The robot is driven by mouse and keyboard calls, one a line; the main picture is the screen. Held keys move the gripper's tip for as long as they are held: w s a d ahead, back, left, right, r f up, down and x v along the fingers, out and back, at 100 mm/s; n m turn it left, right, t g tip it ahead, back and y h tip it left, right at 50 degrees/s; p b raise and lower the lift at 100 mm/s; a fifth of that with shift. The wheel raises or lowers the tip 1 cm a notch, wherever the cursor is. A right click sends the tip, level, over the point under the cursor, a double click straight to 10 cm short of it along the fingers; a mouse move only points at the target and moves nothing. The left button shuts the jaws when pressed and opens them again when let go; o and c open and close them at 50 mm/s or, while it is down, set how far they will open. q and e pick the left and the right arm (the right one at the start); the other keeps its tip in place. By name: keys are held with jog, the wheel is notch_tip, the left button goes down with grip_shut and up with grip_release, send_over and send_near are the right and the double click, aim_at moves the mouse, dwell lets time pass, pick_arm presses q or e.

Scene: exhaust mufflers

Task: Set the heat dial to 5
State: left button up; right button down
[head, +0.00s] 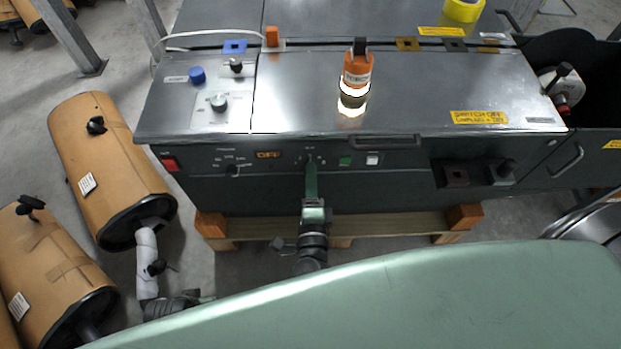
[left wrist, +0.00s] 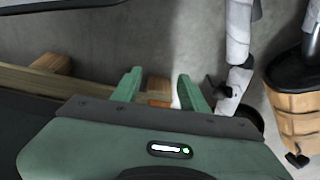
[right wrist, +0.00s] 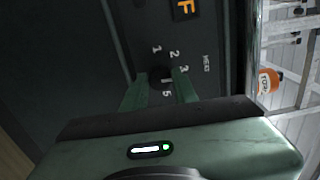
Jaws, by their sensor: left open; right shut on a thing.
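The heat dial (right wrist: 158,76) is a small dark knob on the machine's dark front panel. In the right wrist view, the printed numbers 1, 2, 3 and 5 show around it; the 4 is not clear. My right gripper (right wrist: 160,86) is shut on the dial, one finger on each side. In the head view my right gripper (head: 310,168) reaches the panel and covers the dial. I cannot tell which number the dial points to. My left gripper (left wrist: 158,88) is open and empty, low beside the machine, facing the floor and a wooden support.
On the panel are a red switch (head: 169,163), another knob (head: 232,171), an orange OFF display (head: 268,154) and a green button (head: 345,161). Wrapped mufflers (head: 105,160) lie on the floor at left.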

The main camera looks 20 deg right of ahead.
pick_arm(q)
jog(key=w+r+b+v, duration=0.1)
jog(key=w+b+v, duration=0.25)
jog(key=v, duration=0.95)
jog(key=w+d+r+t+h+b, duration=0.1)
jog(key=w+d+r+t+b, duration=0.1)
jog(key=w+t, duration=0.3)
jog(key=w+d+r+t+h+b, duration=0.1)
jog(key=w+d+r+t+b, duration=0.2)
jog(key=w+r+t, duration=0.2)
jog(key=shift+w+r+m+h+b, duration=0.25)
jog(key=shift+w+m+h+b, duration=0.1)
jog(key=shift+w, duration=1.5)
pick_arm(e)
jog(key=shift+f+m, duration=0.1)
jog(key=shift+m, duration=8.1)
jog(key=c, duration=1.1)
grip_release()
